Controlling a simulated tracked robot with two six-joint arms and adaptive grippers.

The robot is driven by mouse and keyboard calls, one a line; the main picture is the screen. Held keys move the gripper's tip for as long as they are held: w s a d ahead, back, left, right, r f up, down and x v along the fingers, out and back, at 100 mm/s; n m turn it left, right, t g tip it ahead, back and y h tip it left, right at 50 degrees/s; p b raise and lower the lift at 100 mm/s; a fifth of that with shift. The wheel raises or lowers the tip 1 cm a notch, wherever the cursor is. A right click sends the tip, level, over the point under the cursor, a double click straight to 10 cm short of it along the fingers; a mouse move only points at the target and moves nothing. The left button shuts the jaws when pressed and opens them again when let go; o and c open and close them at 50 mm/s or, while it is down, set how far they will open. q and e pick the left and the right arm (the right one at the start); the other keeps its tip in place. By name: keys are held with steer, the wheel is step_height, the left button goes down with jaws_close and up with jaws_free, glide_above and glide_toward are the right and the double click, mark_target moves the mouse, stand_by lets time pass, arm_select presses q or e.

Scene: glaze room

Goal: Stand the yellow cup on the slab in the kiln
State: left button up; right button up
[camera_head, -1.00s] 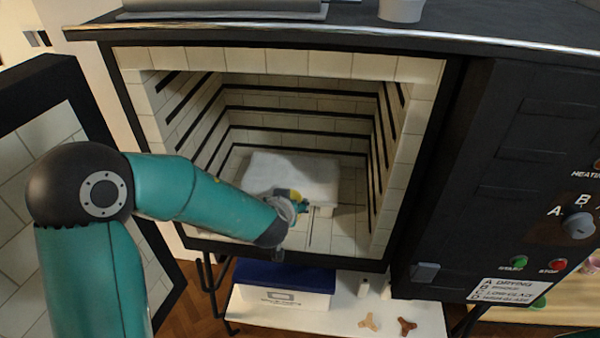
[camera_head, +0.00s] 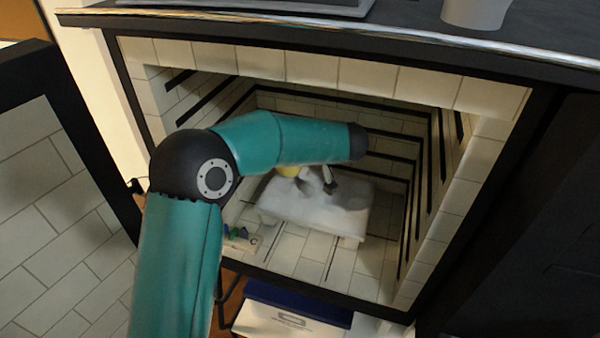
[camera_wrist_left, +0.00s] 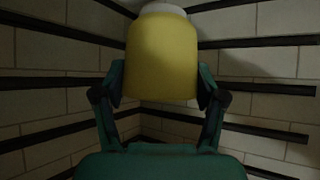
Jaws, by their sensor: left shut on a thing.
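The yellow cup (camera_wrist_left: 162,60) fills the upper middle of the left wrist view, with a white part at its top. My left gripper (camera_wrist_left: 160,88) is shut on it, one finger on each side. In the head view only a small yellow piece of the cup (camera_head: 288,171) shows below my arm, inside the kiln. My forearm hides most of the cup. My right gripper is not in view.
Tiled kiln walls with dark grooves close in around the arm. The open kiln door (camera_head: 45,200) stands at the left. Small green and blue items (camera_head: 238,232) sit at the kiln's front left. A blue-lidded box (camera_head: 290,312) is below. The slab's front is clear.

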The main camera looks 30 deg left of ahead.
mark_target(299, 170)
arm_select(q)
steer(key=shift+w+d+f, duration=0.1)
steer(key=shift+d+f, duration=0.05)
steer(key=shift+f, duration=0.3)
steer(key=shift+w+d+f, duration=0.1)
steer(key=shift+f, duration=0.35)
step_height(299, 170, down, 4)
steer(key=shift+r+p, duration=0.2)
steer(key=shift+p, duration=0.2)
steer(key=shift+f+b, duration=0.2)
steer(key=shift+b, duration=0.1)
steer(key=o, duration=1.2)
steer(key=shift+o, duration=0.2)
